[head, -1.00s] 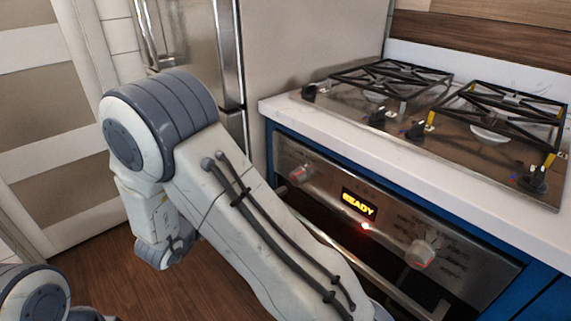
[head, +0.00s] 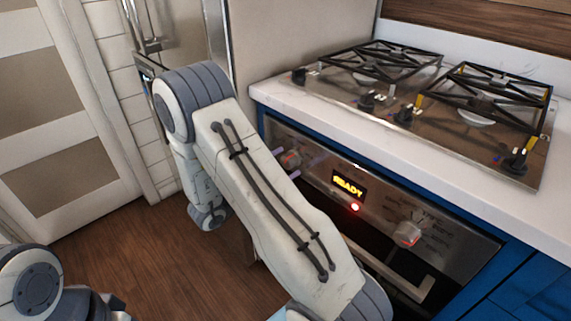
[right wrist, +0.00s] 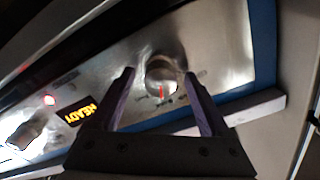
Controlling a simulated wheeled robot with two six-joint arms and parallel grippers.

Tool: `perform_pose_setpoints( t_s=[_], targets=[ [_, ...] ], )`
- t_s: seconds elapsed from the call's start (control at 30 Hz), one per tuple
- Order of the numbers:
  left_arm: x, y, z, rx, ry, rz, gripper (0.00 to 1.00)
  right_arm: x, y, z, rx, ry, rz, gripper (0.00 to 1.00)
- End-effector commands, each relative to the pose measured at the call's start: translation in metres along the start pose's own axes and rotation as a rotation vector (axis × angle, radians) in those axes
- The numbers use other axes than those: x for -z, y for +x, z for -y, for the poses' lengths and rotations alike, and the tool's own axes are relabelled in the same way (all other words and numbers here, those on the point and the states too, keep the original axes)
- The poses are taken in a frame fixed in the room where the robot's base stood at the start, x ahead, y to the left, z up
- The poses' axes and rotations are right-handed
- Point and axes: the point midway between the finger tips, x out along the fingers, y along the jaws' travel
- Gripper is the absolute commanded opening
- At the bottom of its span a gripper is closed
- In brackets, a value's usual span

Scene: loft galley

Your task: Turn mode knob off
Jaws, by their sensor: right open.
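The oven panel has two silver knobs with red marks; their labels are too small to read, so I cannot tell by text which is the mode knob. The left knob (head: 290,159) sits between the purple fingers of my right gripper (head: 293,158). In the right wrist view this knob (right wrist: 163,70) shows between the two open fingers (right wrist: 159,76), with a visible gap on each side. Its red mark points toward the bottom of that view. The right knob (head: 407,234) stands clear of the gripper. My left gripper is not in view.
A display (head: 349,187) reads READY, with a lit red light (head: 355,207) by it. The oven handle (head: 390,272) runs below the panel. The counter edge (head: 385,158) and gas cooktop (head: 430,120) lie above it. Open wood floor (head: 130,245) is at left.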

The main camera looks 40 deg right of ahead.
Motion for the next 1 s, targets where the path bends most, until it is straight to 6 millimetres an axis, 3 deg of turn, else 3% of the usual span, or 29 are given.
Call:
perform_pose_setpoints(
  t_s=[0.4, 0.6, 0.63, 1.0],
  targets=[
    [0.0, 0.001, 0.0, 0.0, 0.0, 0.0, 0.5, 0.0, 0.01, 0.0, 0.001, 0.0, 0.001, 0.8],
    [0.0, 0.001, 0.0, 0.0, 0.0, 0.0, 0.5, 0.0, 0.01, 0.0, 0.001, 0.0, 0.001, 0.04],
    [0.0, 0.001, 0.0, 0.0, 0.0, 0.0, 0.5, 0.0, 0.01, 0.0, 0.001, -0.001, 0.001, 0.0],
    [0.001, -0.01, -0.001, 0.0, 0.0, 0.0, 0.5, 0.002, 0.009, 0.001, 0.0, -0.066, 0.002, 0.0]
  ],
)
